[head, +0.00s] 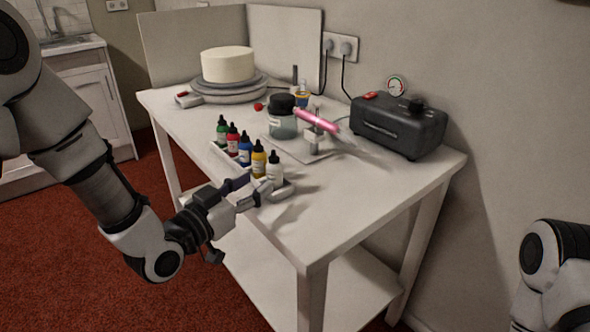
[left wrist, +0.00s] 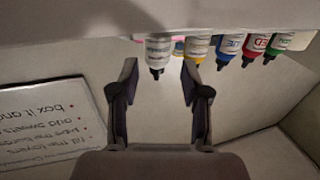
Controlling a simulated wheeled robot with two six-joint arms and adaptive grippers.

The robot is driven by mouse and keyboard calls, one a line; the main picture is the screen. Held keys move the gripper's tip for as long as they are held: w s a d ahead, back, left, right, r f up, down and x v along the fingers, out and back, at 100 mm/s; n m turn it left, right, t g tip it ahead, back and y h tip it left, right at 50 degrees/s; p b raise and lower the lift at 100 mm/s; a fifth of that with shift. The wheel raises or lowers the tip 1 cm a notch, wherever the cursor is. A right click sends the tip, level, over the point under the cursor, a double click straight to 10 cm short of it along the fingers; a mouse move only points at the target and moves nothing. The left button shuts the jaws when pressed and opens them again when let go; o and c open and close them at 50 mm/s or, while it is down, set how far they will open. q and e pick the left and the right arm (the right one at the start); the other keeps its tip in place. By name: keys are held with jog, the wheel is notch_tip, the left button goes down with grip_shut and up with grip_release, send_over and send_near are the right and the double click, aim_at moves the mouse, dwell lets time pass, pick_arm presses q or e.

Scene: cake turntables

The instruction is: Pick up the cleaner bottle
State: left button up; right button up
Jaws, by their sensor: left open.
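The white bottle (head: 274,171) with a black cap stands at the near end of a row of dropper bottles; I take it to be the cleaner bottle, though its label is not readable. My left gripper (head: 244,191) is open and empty just in front of and left of it. In the left wrist view the picture is upside down, and the white bottle (left wrist: 158,48) shows between the two open fingers (left wrist: 159,68), beyond their tips, with no contact visible. My right gripper is out of view; only part of that arm shows at the lower right.
Yellow (head: 258,160), blue, red and green bottles stand beside it in a rack. Behind are a lidded jar (head: 283,123), a pink airbrush (head: 317,120) on a stand, a black compressor (head: 398,127) and a cake (head: 228,64) on a turntable. The table's front right is clear.

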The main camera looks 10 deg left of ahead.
aim_at(269, 174)
pick_arm(q)
jog(key=shift+w+r, duration=0.1)
jog(key=shift+w, duration=0.2)
jog(key=shift+w+d+r, duration=0.1)
jog(key=shift+w+d, duration=0.1)
jog(key=x, duration=0.5)
jog(key=shift+w+d+b, duration=0.25)
jog(key=shift+d+b, duration=0.05)
jog(key=shift+b, duration=0.05)
jog(key=c, duration=0.6)
